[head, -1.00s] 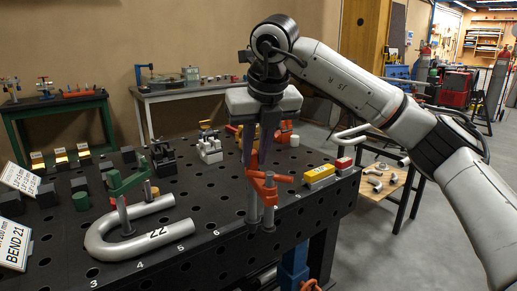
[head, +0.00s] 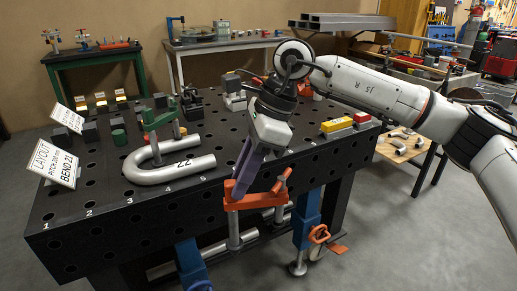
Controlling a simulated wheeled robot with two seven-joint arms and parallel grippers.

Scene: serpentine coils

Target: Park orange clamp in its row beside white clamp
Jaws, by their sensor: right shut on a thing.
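The orange clamp (head: 257,201) hangs from my right gripper (head: 241,186), whose purple fingers are shut on it. It is in front of the table's near edge, with its orange bar roughly level and its grey post (head: 234,230) pointing down. The white clamp (head: 233,97) stands toward the back of the black perforated table (head: 110,222), partly behind my right arm. A dark clamp (head: 190,104) stands left of it. My left gripper is not in view.
A green clamp (head: 156,120) stands by the U-shaped grey tube (head: 168,173) marked 22. Yellow and red blocks (head: 340,124) lie at the right edge. Label cards (head: 52,162) stand at left.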

